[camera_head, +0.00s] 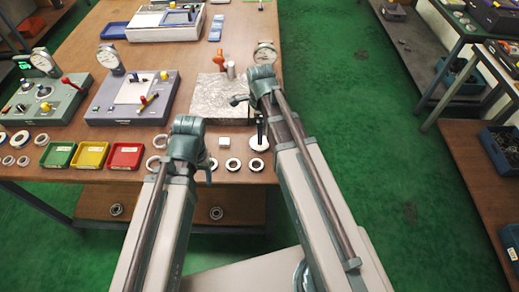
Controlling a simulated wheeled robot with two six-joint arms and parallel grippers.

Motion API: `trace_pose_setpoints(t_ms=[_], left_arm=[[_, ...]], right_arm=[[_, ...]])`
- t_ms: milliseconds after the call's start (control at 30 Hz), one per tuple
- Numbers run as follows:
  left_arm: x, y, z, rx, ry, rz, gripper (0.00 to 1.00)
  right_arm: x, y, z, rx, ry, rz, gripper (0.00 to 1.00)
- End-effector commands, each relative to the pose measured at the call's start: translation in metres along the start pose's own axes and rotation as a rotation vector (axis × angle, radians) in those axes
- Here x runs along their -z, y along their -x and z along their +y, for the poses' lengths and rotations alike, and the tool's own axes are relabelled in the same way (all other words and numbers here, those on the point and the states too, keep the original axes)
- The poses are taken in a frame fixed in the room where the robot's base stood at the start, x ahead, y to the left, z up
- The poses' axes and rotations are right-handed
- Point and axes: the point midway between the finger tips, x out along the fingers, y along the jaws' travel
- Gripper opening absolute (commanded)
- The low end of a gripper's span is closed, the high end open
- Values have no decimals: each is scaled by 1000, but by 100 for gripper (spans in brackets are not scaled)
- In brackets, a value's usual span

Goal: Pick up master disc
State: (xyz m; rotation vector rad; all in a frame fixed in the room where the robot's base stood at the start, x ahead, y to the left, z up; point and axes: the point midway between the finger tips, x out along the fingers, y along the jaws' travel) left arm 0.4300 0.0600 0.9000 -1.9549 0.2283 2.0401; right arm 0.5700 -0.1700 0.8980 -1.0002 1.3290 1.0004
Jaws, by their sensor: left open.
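A white disc (259,144), which looks like the master disc, lies near the right front edge of the wooden table. A dark upright part, perhaps a finger of my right gripper, covers its upper middle, and I cannot tell whether they touch. My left gripper (209,170) is open over the table's front edge, to the left of the disc and apart from it. My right gripper (250,112) is over the right side of the table, by the grey plate (213,101). Its jaws are largely hidden by its own arm.
Several rings, among them one ring (233,164), and a small white block (224,141) lie near the disc. Green (59,155), yellow (91,155) and red (125,156) trays stand left. A dial gauge (265,54) stands behind.

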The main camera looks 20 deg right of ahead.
Motion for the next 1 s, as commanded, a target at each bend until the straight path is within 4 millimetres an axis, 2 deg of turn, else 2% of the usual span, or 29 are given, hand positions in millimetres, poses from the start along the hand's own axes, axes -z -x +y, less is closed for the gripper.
trace_pose_setpoints(t_ms=[33,67,333,467,800,1000], left_arm=[[1,-12,1,0,0,0,66],[1,-14,1,0,0,0,66],[1,-15,1,0,0,0,66],[1,-22,2,0,0,0,66],[4,-63,6,0,0,0,66],[4,-66,6,0,0,0,66]], right_arm=[[0,-12,0,0,0,0,100],[0,-14,0,0,0,0,100],[0,-15,0,0,0,0,100],[-1,-23,-1,0,0,0,100],[-2,-63,-2,0,0,0,100],[-2,-67,-2,0,0,0,100]])
